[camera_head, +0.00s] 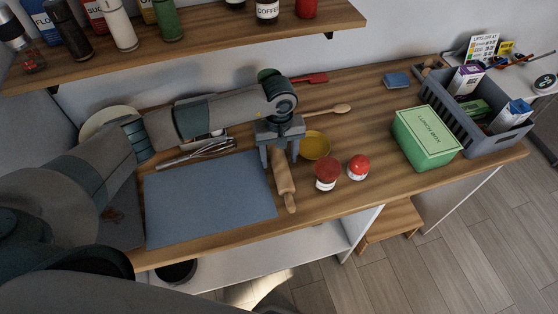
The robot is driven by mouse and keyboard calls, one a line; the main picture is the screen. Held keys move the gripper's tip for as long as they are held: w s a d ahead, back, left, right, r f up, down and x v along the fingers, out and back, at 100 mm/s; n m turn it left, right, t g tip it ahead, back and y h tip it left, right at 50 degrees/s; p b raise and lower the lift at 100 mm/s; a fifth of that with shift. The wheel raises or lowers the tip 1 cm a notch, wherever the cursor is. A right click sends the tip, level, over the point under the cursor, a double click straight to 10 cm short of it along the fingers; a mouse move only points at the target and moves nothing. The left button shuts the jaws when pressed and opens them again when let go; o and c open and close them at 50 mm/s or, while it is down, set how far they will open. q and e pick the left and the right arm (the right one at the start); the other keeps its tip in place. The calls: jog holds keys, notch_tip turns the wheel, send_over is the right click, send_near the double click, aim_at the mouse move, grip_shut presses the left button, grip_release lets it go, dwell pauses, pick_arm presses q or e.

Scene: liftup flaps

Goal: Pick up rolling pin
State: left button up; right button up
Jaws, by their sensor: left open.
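The wooden rolling pin (282,178) lies on the wooden counter, at the right edge of the blue-grey mat (208,203). Its near handle points to the counter's front edge. My left gripper (279,158) is above the far part of the pin, pointing down, with its fingers apart. One finger shows on each side of the pin, and the far end of the pin is hidden behind the gripper. I cannot tell whether the fingers touch it. My right gripper is not in view.
Two red-lidded jars (326,174) and a yellow bowl (315,145) stand close right of the pin. A whisk (205,150) lies behind the mat. A green lunch box (427,137) and grey crate (470,120) stand farther right. A shelf (210,39) with jars hangs above.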

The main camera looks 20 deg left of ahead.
aim_at(279, 157)
pick_arm(q)
jog(key=c, duration=1.4)
jog(key=shift+r, duration=0.1)
jog(key=shift+w+r+b, duration=0.1)
jog(key=shift+r+b, duration=0.4)
jog(key=shift+r, duration=0.1)
notch_tip(279, 157, up, 7)
jog(key=b, duration=0.3)
jog(key=shift+r, duration=0.15)
jog(key=shift+r+b, duration=0.3)
jog(key=shift+r, duration=0.35)
